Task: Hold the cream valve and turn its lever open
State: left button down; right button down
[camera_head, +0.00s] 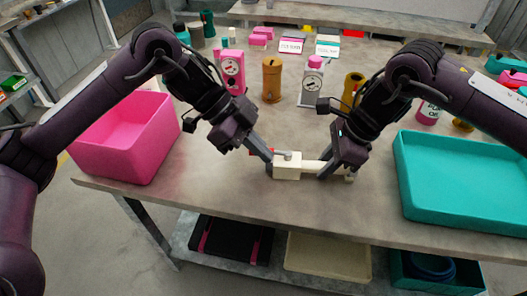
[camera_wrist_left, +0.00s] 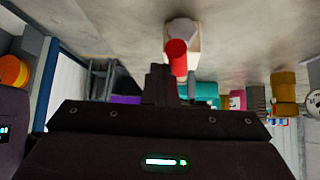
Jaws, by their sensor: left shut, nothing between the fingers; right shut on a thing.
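The cream valve (camera_head: 287,167) lies near the front middle of the table, its long body running to the right. A small red lever (camera_head: 272,151) shows at its upper left end, and it also shows as a red round shape in the left wrist view (camera_wrist_left: 177,55). My left gripper (camera_head: 268,157) is shut and empty, its tips right beside the red lever; I cannot tell if they touch it. My right gripper (camera_head: 326,174) is shut on the right part of the cream valve. The gripped part is partly hidden by the fingers.
A pink bin (camera_head: 125,140) stands at the left and a teal tray (camera_head: 465,185) at the right. Behind the valve stand a pink pump (camera_head: 231,72), a brown cylinder (camera_head: 272,80) and a grey-and-pink pump (camera_head: 312,82). The table in front of the pink bin's right side is clear.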

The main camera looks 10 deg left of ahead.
pick_arm(q)
jog(key=shift+w+a+m+g, duration=0.1)
jog(key=shift+w+m+g, duration=0.45)
jog(key=shift+m, duration=0.35)
jog(key=shift+w+a+g, duration=0.15)
jog(key=shift+g, duration=0.1)
jog(key=shift+w+r, duration=0.1)
jog(key=shift+w, duration=0.05)
jog(key=s, duration=0.3)
jog(key=shift+s+d+r, duration=0.2)
jog(key=shift+s+r, duration=0.1)
jog(key=shift+s, duration=0.1)
jog(key=w+r, duration=0.6)
jog(key=r, duration=0.1)
jog(key=shift+w+a+r, duration=0.2)
jog(key=shift+w+a, duration=0.05)
jog(key=shift+a, duration=0.1)
pick_arm(e)
jog(key=c, duration=1.1)
grip_release()
jog(key=shift+c, duration=0.2)
